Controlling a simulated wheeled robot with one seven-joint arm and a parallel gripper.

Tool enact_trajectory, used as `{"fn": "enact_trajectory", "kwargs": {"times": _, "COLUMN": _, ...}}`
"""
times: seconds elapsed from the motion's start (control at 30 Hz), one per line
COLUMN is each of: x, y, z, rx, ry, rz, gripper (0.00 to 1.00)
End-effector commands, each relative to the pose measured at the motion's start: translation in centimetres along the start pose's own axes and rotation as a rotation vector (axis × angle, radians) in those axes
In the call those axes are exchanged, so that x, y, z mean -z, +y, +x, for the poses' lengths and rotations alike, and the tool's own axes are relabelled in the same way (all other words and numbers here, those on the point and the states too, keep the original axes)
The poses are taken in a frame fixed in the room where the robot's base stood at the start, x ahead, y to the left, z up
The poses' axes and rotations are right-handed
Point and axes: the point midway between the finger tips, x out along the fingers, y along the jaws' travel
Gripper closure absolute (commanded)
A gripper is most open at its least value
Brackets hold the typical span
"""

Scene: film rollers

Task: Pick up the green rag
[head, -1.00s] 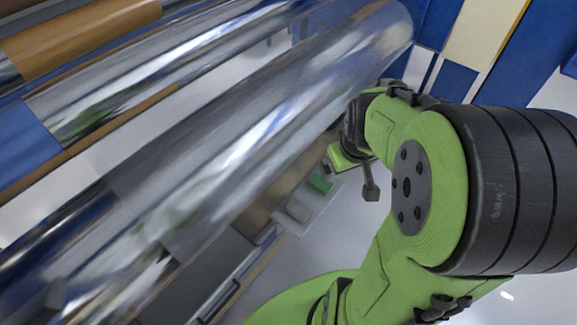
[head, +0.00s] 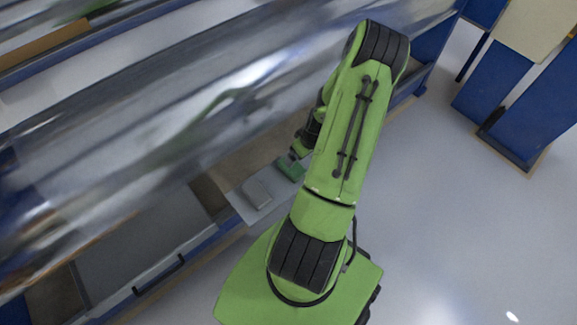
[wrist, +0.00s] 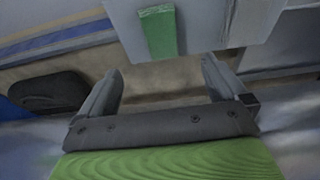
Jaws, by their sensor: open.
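The green rag (head: 290,168) lies at the upper right end of a light grey tray (head: 238,203), beside my arm in the head view. In the wrist view the rag (wrist: 160,34) is a green strip at the top middle, beyond my fingertips, on a pale surface. My gripper (wrist: 160,78) is open and empty, with a finger on each side and clear space between. The rag is ahead of the fingers and not between them. In the head view my arm hides most of the gripper.
A grey block (head: 257,193) sits on the tray beside the rag. Large shiny rollers (head: 170,130) run diagonally above and left of it. A blue-framed bench with a handle (head: 158,275) lies lower left. The floor (head: 450,230) at right is free.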

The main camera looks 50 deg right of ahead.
Motion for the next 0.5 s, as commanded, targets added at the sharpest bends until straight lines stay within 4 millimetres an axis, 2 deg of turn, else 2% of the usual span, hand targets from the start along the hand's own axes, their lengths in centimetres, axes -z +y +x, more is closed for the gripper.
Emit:
{"fn": "enact_trajectory", "kwargs": {"times": 0.03, "x": -0.1, "y": -0.2, "z": 1.8, "rx": 0.005, "ry": -0.001, "rz": 0.0, "gripper": 0.01}}
{"fn": "enact_trajectory", "kwargs": {"times": 0.2, "x": -0.1, "y": -0.2, "z": 6.1, "rx": 0.004, "ry": -0.001, "rz": 0.001, "gripper": 0.01}}
{"fn": "enact_trajectory", "kwargs": {"times": 0.3, "x": -0.1, "y": -0.1, "z": 7.8, "rx": 0.003, "ry": -0.001, "rz": 0.001, "gripper": 0.01}}
{"fn": "enact_trajectory", "kwargs": {"times": 0.43, "x": 0.0, "y": -0.1, "z": 9.1, "rx": 0.002, "ry": -0.001, "rz": 0.0, "gripper": 0.01}}
{"fn": "enact_trajectory", "kwargs": {"times": 0.5, "x": 0.1, "y": -0.1, "z": 10.5, "rx": 0.003, "ry": -0.001, "rz": 0.001, "gripper": 0.01}}
